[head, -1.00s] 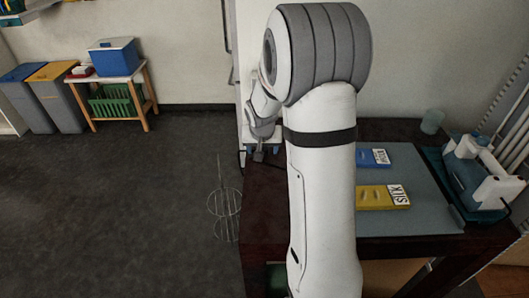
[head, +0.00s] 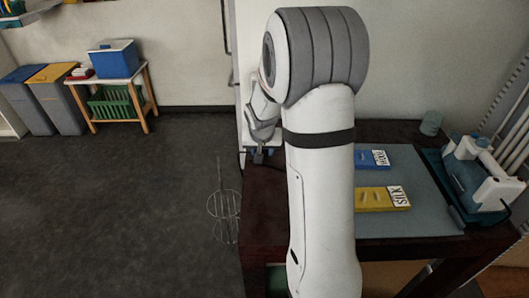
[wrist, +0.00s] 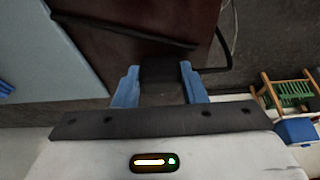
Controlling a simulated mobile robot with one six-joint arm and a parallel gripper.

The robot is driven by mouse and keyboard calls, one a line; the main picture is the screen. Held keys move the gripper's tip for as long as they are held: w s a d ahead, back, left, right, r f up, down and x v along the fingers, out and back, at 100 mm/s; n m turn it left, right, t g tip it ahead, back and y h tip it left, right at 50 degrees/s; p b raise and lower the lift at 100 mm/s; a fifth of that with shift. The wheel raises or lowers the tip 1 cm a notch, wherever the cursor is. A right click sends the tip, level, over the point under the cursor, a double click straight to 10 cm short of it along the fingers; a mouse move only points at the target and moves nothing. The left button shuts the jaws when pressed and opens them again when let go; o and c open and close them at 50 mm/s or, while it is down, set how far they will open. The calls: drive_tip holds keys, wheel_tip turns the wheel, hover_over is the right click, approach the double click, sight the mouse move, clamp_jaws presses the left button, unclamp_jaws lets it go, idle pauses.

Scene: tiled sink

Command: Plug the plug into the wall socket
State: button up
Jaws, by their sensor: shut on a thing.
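My gripper (wrist: 160,88) has two blue fingers shut on a dark plug (wrist: 160,70), which is blurred into the dark brown table behind it. A black cord (wrist: 122,27) runs across the table top and loops at the right of the plug. In the head view my gripper (head: 259,157) is small and partly hidden, low beside the table's far left corner. My large white arm covers much of that view. I cannot make out a wall socket in either view.
The dark table (head: 262,215) carries a grey mat (head: 420,222), a blue box (head: 371,160), a yellow box (head: 377,199) and a teal-and-white machine (head: 480,175). A wire stand (head: 224,205) is on the floor left of the table. The floor farther left is open.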

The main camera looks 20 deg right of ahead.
wheel_tip(320, 180, up, 10)
drive_tip(key=shift+p, duration=0.95)
